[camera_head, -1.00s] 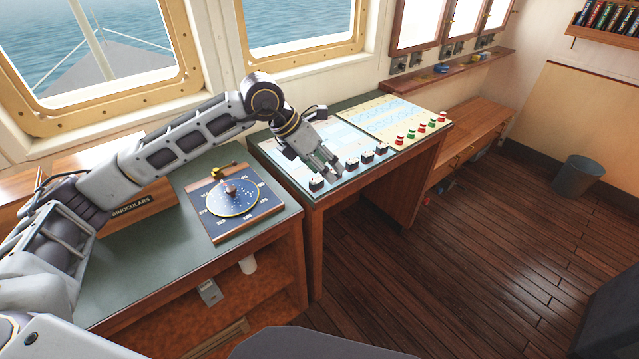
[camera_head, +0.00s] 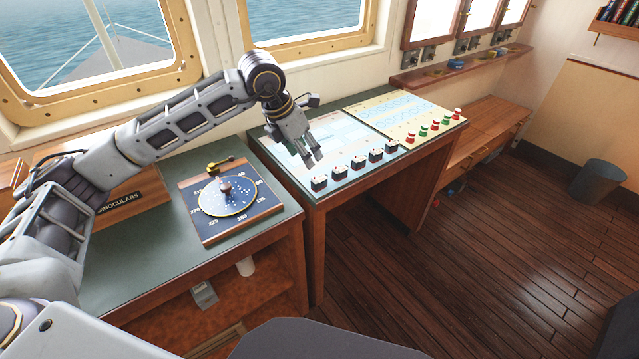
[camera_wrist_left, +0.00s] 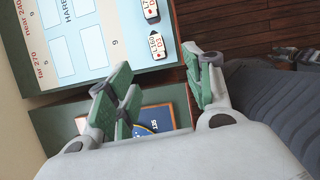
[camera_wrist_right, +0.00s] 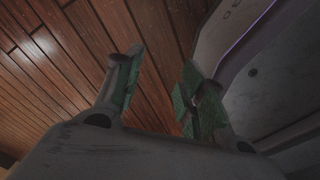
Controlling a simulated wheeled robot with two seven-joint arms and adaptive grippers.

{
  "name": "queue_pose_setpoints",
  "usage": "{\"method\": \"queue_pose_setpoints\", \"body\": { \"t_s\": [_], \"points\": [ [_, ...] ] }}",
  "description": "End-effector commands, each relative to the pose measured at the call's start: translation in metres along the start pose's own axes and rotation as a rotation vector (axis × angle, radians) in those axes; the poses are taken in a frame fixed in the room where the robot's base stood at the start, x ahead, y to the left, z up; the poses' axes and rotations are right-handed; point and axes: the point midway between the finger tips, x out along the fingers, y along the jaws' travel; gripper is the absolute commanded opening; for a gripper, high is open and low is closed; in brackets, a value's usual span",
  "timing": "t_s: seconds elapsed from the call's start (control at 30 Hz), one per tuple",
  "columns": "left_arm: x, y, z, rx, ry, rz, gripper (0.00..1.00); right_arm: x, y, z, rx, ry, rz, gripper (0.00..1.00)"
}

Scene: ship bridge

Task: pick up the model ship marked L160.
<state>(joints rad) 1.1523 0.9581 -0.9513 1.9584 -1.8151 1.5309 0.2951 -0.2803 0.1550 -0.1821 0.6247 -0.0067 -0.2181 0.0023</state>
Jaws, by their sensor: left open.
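The model ship marked L160 (camera_wrist_left: 158,46) is small, white on top and dark below, in the left wrist view. It lies on the chart board's edge nearest the compass table. By its place it is the leftmost of the row in the head view (camera_head: 318,184). My left gripper (camera_head: 314,158) is open and empty above the board, just behind that ship. In the left wrist view the ship lies beyond the gap between the fingers (camera_wrist_left: 160,75). My right gripper (camera_wrist_right: 160,65) is open and empty over the wood floor, out of the head view.
Several similar ships (camera_head: 358,164) stand in a row beside it, one close by (camera_wrist_left: 150,10). Red and green pieces (camera_head: 422,132) stand on the yellow chart (camera_head: 385,108). A compass board (camera_head: 208,228) and binoculars box (camera_head: 135,200) are on the left table.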

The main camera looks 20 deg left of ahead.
Motion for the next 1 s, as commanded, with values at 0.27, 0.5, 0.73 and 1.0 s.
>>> {"method": "queue_pose_setpoints", "body": {
  "t_s": [0.27,0.5,0.73,1.0],
  "points": [
    [0.024,0.0,0.0,0.0,0.002,-0.002,0.52,-0.001,-0.008,-0.009,0.004,0.013,-0.008,0.4],
    [0.055,-0.001,0.0,0.001,0.001,-0.002,0.52,-0.002,-0.008,-0.009,0.005,0.013,-0.009,0.4],
    [0.08,0.0,0.0,0.001,0.001,-0.002,0.52,-0.003,-0.005,-0.007,0.003,0.01,-0.006,0.4],
    [0.085,0.0,0.0,0.001,0.0,-0.001,0.52,-0.004,0.003,-0.004,-0.001,0.005,0.002,0.4]
  ]
}}
